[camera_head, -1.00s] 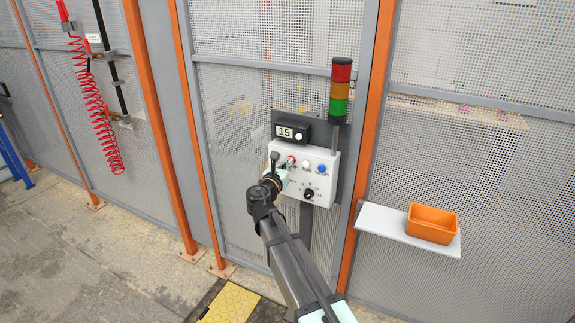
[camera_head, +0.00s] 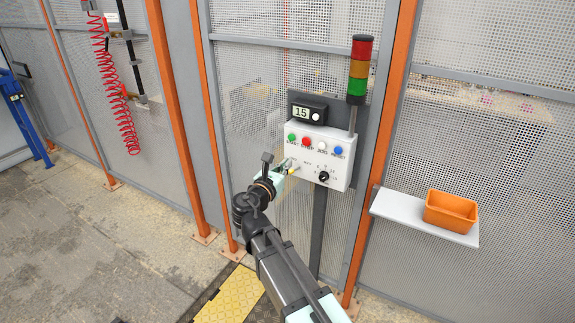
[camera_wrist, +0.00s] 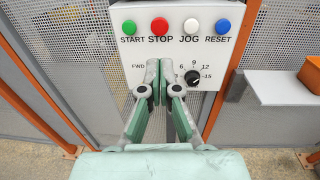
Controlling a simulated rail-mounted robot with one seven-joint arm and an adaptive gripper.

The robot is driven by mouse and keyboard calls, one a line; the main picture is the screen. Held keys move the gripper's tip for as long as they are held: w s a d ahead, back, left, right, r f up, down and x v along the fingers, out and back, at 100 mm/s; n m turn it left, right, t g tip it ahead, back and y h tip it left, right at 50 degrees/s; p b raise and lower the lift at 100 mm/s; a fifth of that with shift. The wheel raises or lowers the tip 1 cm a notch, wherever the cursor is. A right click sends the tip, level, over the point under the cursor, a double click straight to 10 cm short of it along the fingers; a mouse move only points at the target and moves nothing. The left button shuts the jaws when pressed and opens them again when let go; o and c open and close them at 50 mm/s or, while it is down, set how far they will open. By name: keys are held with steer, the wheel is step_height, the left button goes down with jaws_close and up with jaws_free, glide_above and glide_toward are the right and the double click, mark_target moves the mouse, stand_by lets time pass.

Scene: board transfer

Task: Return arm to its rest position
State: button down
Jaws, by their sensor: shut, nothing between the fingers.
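My gripper (camera_head: 290,167) is shut and empty, held out in front of the lower left of the white control panel (camera_head: 345,177). In the wrist view my gripper (camera_wrist: 164,82) shows its two pale green fingers meeting in front of the panel (camera_wrist: 208,46), below the STOP button and left of the black knob (camera_wrist: 194,77). The fingers hide part of the panel face around the FWD mark. Whether the fingertips touch the panel I cannot tell. The display box (camera_head: 307,108) above the panel reads 15.
The panel carries green, red, white and blue buttons. A stack light (camera_head: 359,70) rises beside it. An orange bin (camera_head: 450,211) sits on a white shelf (camera_head: 400,208) at right. Mesh fencing with orange posts (camera_head: 176,110) stands behind. A red coiled hose (camera_head: 124,105) hangs at left.

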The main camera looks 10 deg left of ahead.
stand_by(0.5)
steer(key=s+d+f+m+g, duration=0.45)
steer(key=f+m, duration=0.25)
steer(key=f, duration=0.6)
steer(key=s+d+f+m+g+y, duration=0.1)
steer(key=s+d+f+m+g, duration=0.45)
steer(key=f, duration=0.75)
steer(key=s+d+f+m+g, duration=0.3)
steer(key=s+d+f+m, duration=0.25)
steer(key=f+m, duration=0.55)
steer(key=s+d+f+m+g+y, duration=0.1)
steer(key=s+d+f+m+g, duration=0.2)
steer(key=s+f, duration=0.4)
steer(key=s+d+f+m+g+y, duration=0.2)
steer(key=s+f, duration=0.5)
steer(key=s, duration=1)
steer(key=s+d+f+m+g+y, duration=0.1)
steer(key=s+d+f+m+g, duration=0.3)
steer(key=s+d+f, duration=0.3)
steer(key=s+g, duration=0.1)
steer(key=s, duration=0.4)
steer(key=shift+d+f+g+y, duration=0.2)
steer(key=shift+f+g+y, duration=0.1)
steer(key=shift+f+g, duration=0.1)
steer(key=c, duration=1.8)
jaws_free()
steer(key=shift+c, duration=0.2)
